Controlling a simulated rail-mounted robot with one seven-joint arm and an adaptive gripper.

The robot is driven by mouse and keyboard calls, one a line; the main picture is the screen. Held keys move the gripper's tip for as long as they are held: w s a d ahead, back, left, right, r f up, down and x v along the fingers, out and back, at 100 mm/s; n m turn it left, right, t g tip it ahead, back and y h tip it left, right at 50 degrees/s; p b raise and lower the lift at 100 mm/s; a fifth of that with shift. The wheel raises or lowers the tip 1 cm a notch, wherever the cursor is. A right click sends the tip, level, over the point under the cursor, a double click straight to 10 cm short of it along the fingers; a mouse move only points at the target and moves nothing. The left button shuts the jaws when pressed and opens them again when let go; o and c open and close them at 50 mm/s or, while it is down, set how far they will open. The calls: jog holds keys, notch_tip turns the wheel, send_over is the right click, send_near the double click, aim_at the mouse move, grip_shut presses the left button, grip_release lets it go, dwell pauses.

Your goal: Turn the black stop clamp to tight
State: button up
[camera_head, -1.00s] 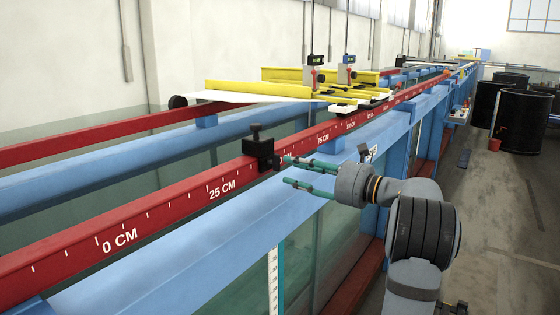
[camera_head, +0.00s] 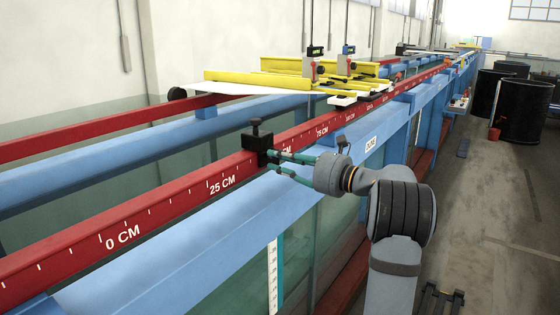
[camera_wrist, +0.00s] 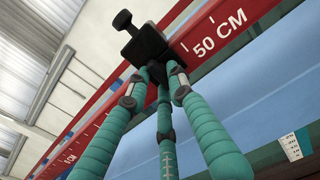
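The black stop clamp (camera_head: 257,142) sits on the red rail (camera_head: 200,190), between the 25 CM and 50 CM marks. It has a dark screw knob upright on top and a small dark knob on its side facing my arm. In the wrist view the clamp (camera_wrist: 147,46) is at the upper middle, its top knob (camera_wrist: 122,20) pointing up left. My gripper (camera_head: 274,160) has green fingers that reach the clamp's near side. In the wrist view the fingertips (camera_wrist: 157,76) close in around the side knob, which they largely hide. Their contact looks close.
A blue beam (camera_head: 190,240) runs along the near side of the rail, with glass panels below. Yellow carriages (camera_head: 262,82) with upright gauges stand farther along the rails. Black barrels (camera_head: 522,110) stand on the floor at right. The rail left of the clamp is clear.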

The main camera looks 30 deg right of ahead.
grip_shut()
jog(key=shift+r+m+p, duration=0.15)
jog(key=shift+m+p, duration=0.6)
jog(key=shift+m, duration=0.25)
jog(key=o, duration=0.5)
grip_release()
jog(key=v, duration=1.2)
